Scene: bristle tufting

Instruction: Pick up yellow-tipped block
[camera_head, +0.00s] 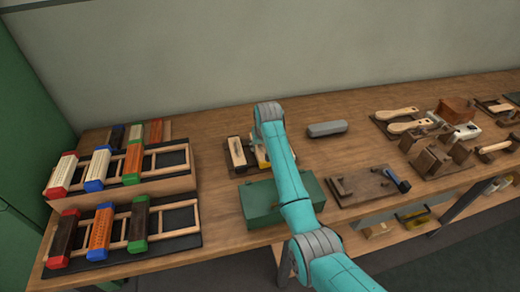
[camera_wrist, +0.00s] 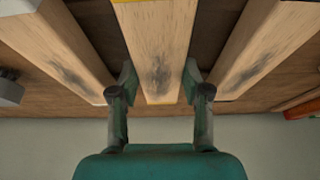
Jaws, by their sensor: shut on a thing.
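In the wrist view my gripper (camera_wrist: 159,82) is shut on the middle wooden block (camera_wrist: 160,38), with one finger on each side of it. A small yellow and white patch (camera_head: 261,158) shows beside the arm, next to a pale block on a dark tray (camera_head: 229,166).
A green box (camera_head: 262,203) stands in front of the dark tray, partly behind my arm. A grey rounded bar (camera_head: 327,128) lies to the right. Racks of colour-tipped blocks (camera_head: 130,165) fill the bench's left end. Wooden tools and a dark board (camera_head: 355,188) lie to the right.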

